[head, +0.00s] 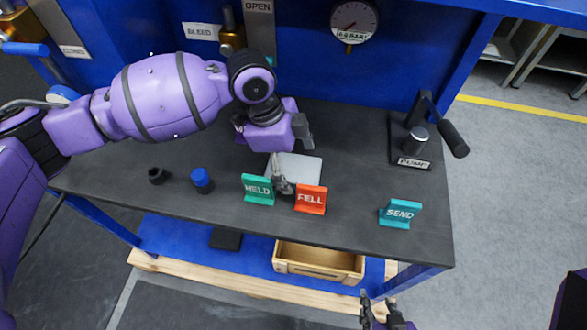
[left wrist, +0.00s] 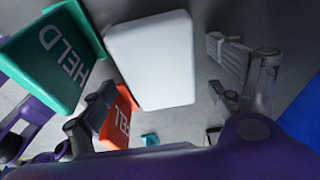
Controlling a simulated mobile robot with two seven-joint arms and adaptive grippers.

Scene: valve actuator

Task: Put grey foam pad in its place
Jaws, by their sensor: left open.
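The grey foam pad (head: 304,168), a pale flat rounded square, lies on the dark bench top behind the HELD and FELL signs. It also shows in the left wrist view (left wrist: 152,62) between my fingers. My left gripper (head: 292,156) is open over the pad, with one finger at its near left side and the other beyond its far side. I cannot tell whether the fingers touch it. My right gripper (head: 379,306) is open and empty, low in front of the bench.
The green HELD sign (head: 258,190) and red FELL sign (head: 311,199) stand close in front of the pad. The teal SEND sign (head: 400,213) and pump lever (head: 441,124) are at right. A blue cap (head: 201,180) is at left. Below are a wooden tray (head: 318,263) and a dark square (head: 226,239).

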